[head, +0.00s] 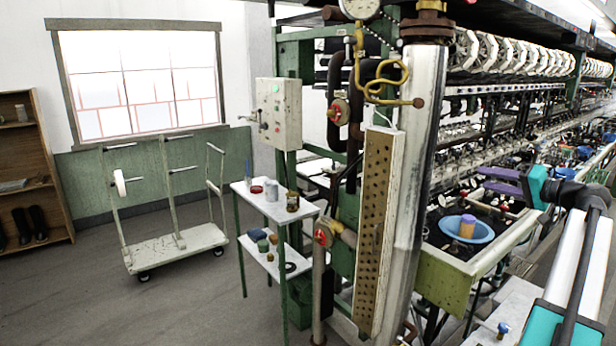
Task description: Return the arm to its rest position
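My gripper (482,178) shows at the right, at the end of my teal, white and black arm. The height of the fingers over these cannot be told. The arm runs from the lower right corner up to the gripper, and part of it is cut off by the picture's edge.
A shiny vertical pipe (412,190) and a perforated panel (374,235) stand left of the basin. The reeling machine's reels (520,55) run along the back right. A small white table (270,205) and a cart (178,246) stand left. The floor (185,310) at front left is clear.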

